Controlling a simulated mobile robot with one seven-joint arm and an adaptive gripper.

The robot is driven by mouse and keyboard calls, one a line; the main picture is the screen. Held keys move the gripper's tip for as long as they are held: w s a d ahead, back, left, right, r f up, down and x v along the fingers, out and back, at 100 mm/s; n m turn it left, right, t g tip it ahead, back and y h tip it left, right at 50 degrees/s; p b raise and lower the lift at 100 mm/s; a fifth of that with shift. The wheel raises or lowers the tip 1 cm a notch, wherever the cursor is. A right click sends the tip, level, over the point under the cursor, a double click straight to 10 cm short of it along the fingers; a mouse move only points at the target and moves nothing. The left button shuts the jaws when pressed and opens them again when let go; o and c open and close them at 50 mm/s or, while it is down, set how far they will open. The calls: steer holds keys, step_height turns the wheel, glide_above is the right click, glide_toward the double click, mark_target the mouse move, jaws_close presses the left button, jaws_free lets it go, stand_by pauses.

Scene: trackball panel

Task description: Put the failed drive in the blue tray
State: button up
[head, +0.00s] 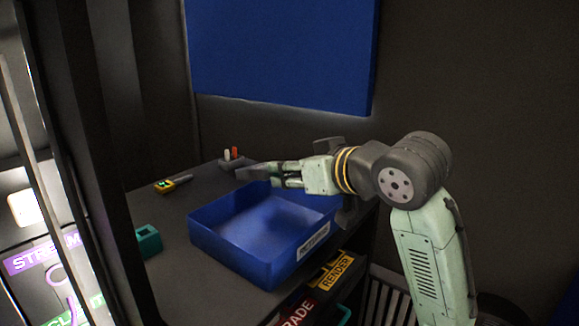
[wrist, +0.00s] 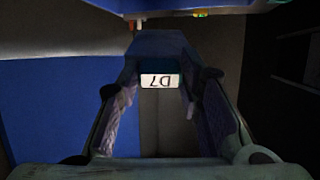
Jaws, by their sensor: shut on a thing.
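My gripper (head: 276,174) is shut on a dark drive (head: 253,172), held level by its end above the far side of the blue tray. The wrist view shows the drive's white label (wrist: 160,80) reading D7, upside down, between the two fingers (wrist: 160,100). The blue tray (head: 232,255) is an open box on the dark bench with a white label on its front. Its inside looks empty where it shows; the arm hides its far right part.
A yellow-and-green handheld tool (head: 170,184) and a small stand with red and white parts (head: 231,158) lie behind the tray. A teal holder (head: 148,241) stands left of it. A blue board (head: 280,50) hangs on the wall. Labelled shelf slots (head: 336,271) are below the bench's front edge.

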steer(key=shift+f+b, duration=3.55)
steer(key=shift+f, duration=1.8)
steer(key=o, duration=1.2)
steer(key=shift+f, duration=0.1)
steer(key=shift+o, duration=0.2)
steer(key=shift+s, duration=0.1)
steer(key=v, duration=1.2)
